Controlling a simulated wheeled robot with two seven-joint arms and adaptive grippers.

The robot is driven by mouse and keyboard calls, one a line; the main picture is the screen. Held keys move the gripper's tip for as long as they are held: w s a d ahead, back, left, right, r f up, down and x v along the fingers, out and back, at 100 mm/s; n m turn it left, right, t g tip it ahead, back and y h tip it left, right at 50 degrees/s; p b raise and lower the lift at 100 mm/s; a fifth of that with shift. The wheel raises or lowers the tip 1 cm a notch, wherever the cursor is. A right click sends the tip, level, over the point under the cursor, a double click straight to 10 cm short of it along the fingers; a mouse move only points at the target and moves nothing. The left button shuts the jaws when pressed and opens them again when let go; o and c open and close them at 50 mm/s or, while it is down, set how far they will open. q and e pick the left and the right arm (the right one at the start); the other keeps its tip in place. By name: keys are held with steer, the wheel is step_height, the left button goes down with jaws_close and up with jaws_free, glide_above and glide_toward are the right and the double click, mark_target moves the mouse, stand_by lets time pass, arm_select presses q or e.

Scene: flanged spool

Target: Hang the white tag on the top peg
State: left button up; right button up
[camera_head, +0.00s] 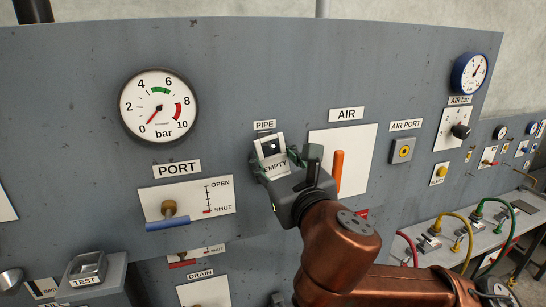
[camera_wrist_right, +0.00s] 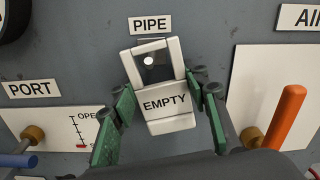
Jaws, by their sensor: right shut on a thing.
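The white tag (camera_wrist_right: 170,124) reads EMPTY and has a square window in its upper part. It is right below the PIPE label (camera_wrist_right: 151,24) on the grey panel, slightly tilted. It also shows in the head view (camera_head: 273,168). My right gripper (camera_wrist_right: 160,86) is shut on the tag, with green-padded fingers at its left and right sides. A small pale round end, seemingly the peg (camera_wrist_right: 148,60), shows through the window. Whether the tag rests on it or is only in front of it, I cannot tell. My left gripper is not in view.
An orange lever (camera_wrist_right: 286,116) on the white AIR plate (camera_head: 359,150) stands close to the right of my gripper. The PORT plate with a brass knob (camera_head: 168,208) and blue handle is at left. A pressure gauge (camera_head: 158,106) is above it.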

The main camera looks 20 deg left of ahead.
steer(key=o, duration=1.1)
